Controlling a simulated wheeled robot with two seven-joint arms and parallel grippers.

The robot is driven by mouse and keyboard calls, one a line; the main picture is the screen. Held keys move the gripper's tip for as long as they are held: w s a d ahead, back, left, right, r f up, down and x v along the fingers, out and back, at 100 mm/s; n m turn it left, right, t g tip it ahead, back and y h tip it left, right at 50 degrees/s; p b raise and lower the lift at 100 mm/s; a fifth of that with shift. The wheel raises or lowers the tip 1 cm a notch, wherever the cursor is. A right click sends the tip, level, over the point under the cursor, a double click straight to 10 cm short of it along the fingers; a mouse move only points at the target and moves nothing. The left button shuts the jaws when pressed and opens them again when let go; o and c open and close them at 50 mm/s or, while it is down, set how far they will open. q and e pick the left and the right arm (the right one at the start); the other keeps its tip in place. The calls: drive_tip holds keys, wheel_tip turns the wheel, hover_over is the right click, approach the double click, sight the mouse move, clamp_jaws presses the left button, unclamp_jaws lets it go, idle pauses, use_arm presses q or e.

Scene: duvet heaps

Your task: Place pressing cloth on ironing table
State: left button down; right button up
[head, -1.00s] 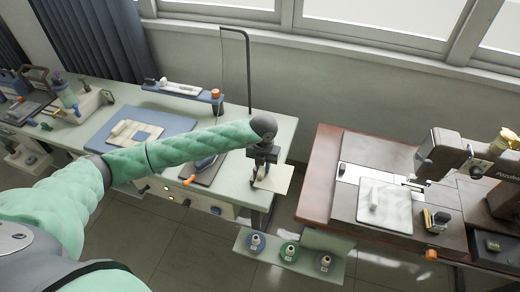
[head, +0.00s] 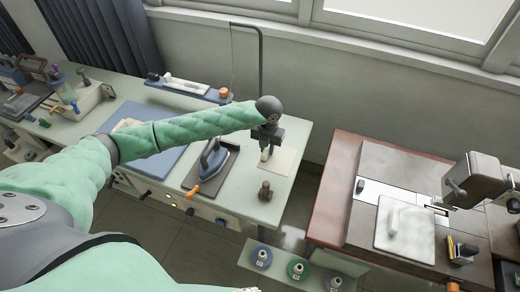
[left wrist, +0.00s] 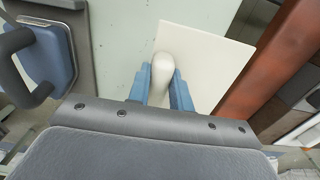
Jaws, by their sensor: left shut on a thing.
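The pressing cloth is a thin cream square (head: 284,162) with a pale upright knob on it. It is at the right end of the pale green ironing table (head: 240,195), inside the edge in the head view. My left gripper (head: 266,153) is above it, shut on the knob. In the left wrist view, the two blue fingers (left wrist: 163,88) stand either side of the knob, and the cloth (left wrist: 215,60) spreads out beyond them. I cannot tell whether the cloth touches the tabletop. My right gripper is out of view.
An iron (head: 212,160) on a dark rest stands left of the cloth. A blue mat (head: 150,128) lies further left. A brown sewing table (head: 335,195) with a white panel (head: 405,232) is across a gap at right.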

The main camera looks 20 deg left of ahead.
use_arm(q)
drive_tip(key=b, duration=0.2)
hover_over(254, 153)
drive_tip(key=d, duration=0.1)
drive_tip(key=f, duration=0.5)
drive_tip(key=shift+s+d+f, duration=0.1)
drive_tip(key=shift+s, duration=0.2)
drive_tip(key=shift+w+a+f, duration=0.2)
drive_tip(key=shift+w+a, duration=0.05)
drive_tip(key=shift+a, duration=0.2)
drive_tip(key=shift+a+f+b, duration=0.1)
drive_tip(key=shift+f+b, duration=0.8)
drive_tip(key=shift+f, duration=1.25)
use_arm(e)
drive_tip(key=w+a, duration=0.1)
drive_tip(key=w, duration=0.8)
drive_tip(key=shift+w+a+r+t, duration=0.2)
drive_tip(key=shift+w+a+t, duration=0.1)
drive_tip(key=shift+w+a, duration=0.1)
use_arm(q)
drive_tip(key=c, duration=1.6)
unclamp_jaws()
drive_tip(key=o, duration=0.3)
drive_tip(key=shift+o, duration=0.2)
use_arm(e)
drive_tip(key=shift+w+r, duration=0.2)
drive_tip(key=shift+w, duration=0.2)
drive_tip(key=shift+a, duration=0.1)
